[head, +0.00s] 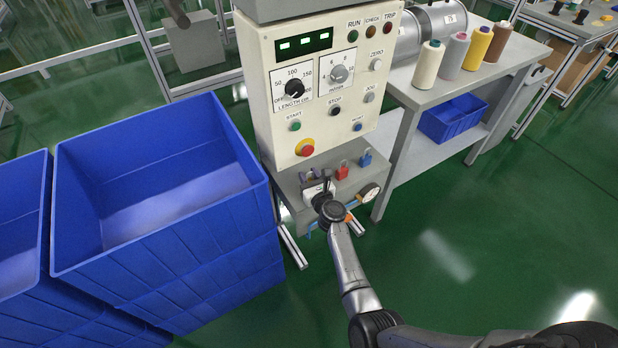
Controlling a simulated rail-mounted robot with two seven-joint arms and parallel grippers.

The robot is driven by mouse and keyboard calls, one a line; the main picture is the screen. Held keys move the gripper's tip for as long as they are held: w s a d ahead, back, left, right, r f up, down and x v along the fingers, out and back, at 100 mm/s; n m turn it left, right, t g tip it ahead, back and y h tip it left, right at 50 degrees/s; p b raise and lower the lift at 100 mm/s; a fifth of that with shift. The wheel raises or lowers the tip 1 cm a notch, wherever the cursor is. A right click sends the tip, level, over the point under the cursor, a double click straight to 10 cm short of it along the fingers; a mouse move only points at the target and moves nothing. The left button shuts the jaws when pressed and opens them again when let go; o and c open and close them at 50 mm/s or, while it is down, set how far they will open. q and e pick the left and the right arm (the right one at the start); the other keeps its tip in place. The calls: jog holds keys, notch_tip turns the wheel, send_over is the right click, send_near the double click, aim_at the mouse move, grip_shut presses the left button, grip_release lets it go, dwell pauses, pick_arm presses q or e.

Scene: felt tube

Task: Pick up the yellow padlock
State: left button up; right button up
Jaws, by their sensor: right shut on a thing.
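My right gripper (318,185) is over the grey ledge (358,180) at the foot of the control cabinet, just left of a red padlock (342,171). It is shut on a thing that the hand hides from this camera. I cannot make out a yellow padlock anywhere in the head view. My left gripper is not in view.
The cabinet (262,100) with knobs and buttons rises behind the ledge. Large blue bins (160,250) stand at left. A grey table (450,75) with thread cones is at right. Green floor lies open at right.

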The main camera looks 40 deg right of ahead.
notch_tip(320, 180, up, 4)
jog(key=p, duration=0.3)
jog(key=shift+r+p, duration=0.15)
jog(key=shift+p, duration=0.15)
jog(key=s+d+r+p, duration=0.4)
jog(key=s+r+p, duration=0.2)
jog(key=s+p, duration=0.2)
jog(key=s, duration=0.2)
jog(key=shift+s+d+r, duration=0.25)
jog(key=shift+s+d, duration=0.05)
jog(key=shift+s, duration=0.05)
